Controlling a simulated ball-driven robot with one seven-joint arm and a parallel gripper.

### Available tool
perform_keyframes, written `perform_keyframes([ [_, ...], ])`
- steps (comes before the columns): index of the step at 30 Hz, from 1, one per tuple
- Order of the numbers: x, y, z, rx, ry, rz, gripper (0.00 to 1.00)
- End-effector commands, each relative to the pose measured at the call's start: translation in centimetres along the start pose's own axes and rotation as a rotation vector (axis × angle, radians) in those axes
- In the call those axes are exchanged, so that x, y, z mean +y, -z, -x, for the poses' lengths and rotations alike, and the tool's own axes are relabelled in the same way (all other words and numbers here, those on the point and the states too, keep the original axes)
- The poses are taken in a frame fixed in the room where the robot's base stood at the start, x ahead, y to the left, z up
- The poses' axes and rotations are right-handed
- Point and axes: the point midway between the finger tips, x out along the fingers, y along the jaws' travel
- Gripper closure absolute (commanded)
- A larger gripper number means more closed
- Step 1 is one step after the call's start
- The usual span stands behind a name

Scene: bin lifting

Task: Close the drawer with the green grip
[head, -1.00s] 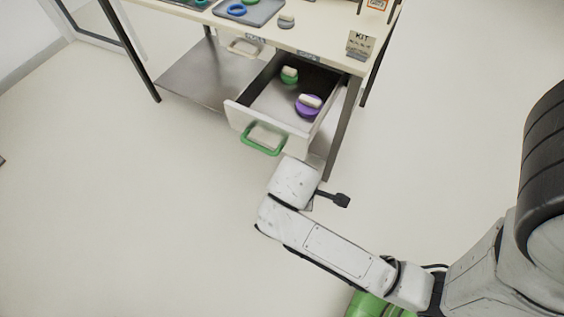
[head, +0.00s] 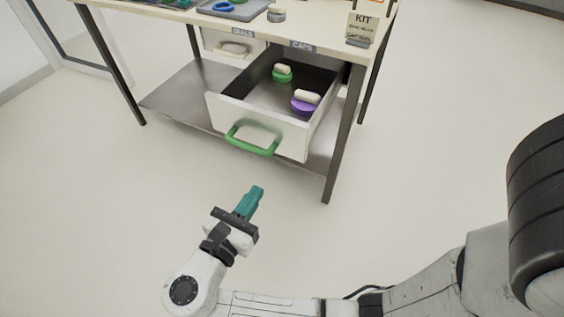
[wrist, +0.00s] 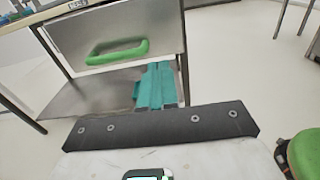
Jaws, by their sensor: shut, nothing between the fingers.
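The drawer (head: 290,140) with the green grip (head: 252,142) stands pulled out under the table top, below a label reading CAPS. Inside it lie a green piece (head: 282,75) and a purple piece (head: 305,104), each with a pale top. My gripper (head: 256,192) has teal fingers, shut and empty, in front of and below the green grip, apart from it. In the wrist view the fingers (wrist: 157,66) point toward the drawer, and the green grip (wrist: 117,52) shows up and left of them.
A second drawer with a pale grip (head: 232,48), labelled SEALS, is left of the open one. A metal lower shelf (head: 185,105) lies beneath. Table legs (head: 343,140) stand at the corners. The floor in front is clear.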

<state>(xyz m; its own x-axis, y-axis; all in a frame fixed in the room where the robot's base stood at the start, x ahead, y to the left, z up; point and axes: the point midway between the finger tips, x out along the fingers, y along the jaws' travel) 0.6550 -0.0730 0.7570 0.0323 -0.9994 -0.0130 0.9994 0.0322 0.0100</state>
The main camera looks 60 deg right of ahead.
Motion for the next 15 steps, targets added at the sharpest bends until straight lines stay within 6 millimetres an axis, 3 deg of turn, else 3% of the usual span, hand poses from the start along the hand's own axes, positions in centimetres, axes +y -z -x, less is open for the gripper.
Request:
perform_keyframes([
  [5, 0.1, -0.1, -0.8, -0.016, 0.0, 0.013, 1.0],
  [15, 0.0, -0.1, -7.0, -0.014, 0.003, 0.011, 1.0],
])
